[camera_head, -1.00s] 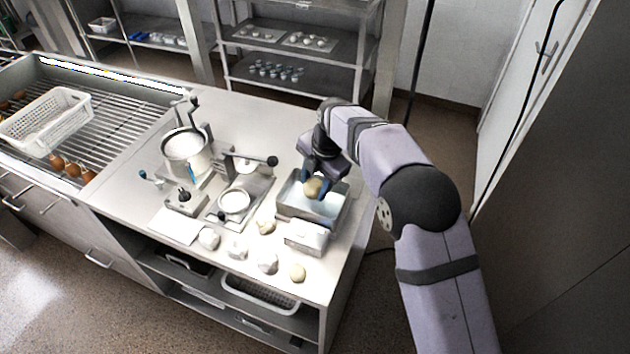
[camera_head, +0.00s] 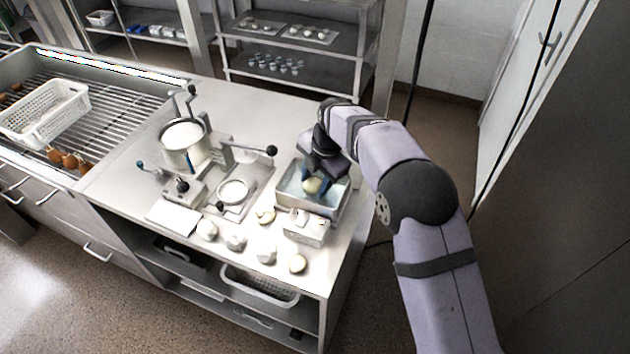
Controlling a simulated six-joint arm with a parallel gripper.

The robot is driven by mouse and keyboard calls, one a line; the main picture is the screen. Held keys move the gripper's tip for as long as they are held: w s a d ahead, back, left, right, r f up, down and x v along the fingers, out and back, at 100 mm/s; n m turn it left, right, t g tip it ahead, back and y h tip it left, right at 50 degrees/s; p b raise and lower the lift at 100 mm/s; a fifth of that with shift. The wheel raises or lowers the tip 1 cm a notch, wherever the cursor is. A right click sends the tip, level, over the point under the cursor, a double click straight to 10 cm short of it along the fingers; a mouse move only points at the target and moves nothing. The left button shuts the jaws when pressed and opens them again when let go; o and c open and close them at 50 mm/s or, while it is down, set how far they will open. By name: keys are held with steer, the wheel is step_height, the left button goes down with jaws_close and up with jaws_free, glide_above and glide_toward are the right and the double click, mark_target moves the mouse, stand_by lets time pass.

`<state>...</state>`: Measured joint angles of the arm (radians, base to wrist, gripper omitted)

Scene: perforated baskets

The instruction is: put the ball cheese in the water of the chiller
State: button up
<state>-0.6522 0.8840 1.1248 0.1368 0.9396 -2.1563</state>
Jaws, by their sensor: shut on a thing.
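The chiller is a metal basin (camera_head: 335,216) with pale blue water, at the right end of the steel counter. My gripper (camera_head: 313,184) points down into it. It is shut on a pale yellow ball cheese (camera_head: 312,187), which is low inside the basin's rim. I cannot tell whether the cheese touches the water. Several other pale balls lie on the counter in front: one (camera_head: 265,215) left of the basin, others (camera_head: 207,230) further left, and a yellowish one (camera_head: 298,264) near the front edge.
A small box with pale pieces (camera_head: 305,230) stands directly in front of the basin. A pot (camera_head: 186,145) and a lever press with a round white dish (camera_head: 233,191) stand to the left. A perforated basket (camera_head: 45,114) sits on the far-left rack. The back of the counter is clear.

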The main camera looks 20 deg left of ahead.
steer(key=shift+f+b, duration=0.35)
steer(key=shift+f, duration=0.25)
stand_by(0.7)
steer(key=o, duration=1.1)
steer(key=shift+o, duration=0.2)
steer(key=shift+w+a+r+p+v, duration=0.1)
steer(key=shift+a+p+v, duration=0.15)
steer(key=shift+p+v, duration=0.9)
steer(key=shift+w+a+r+p+v, duration=0.25)
steer(key=shift+p+v, duration=0.45)
steer(key=shift+v, duration=0.8)
steer(key=shift+a+f+p+v, duration=0.15)
steer(key=shift+a+p+v, duration=0.15)
steer(key=shift+p+v, duration=0.85)
steer(key=shift+d+r, duration=0.1)
steer(key=shift+r, duration=0.05)
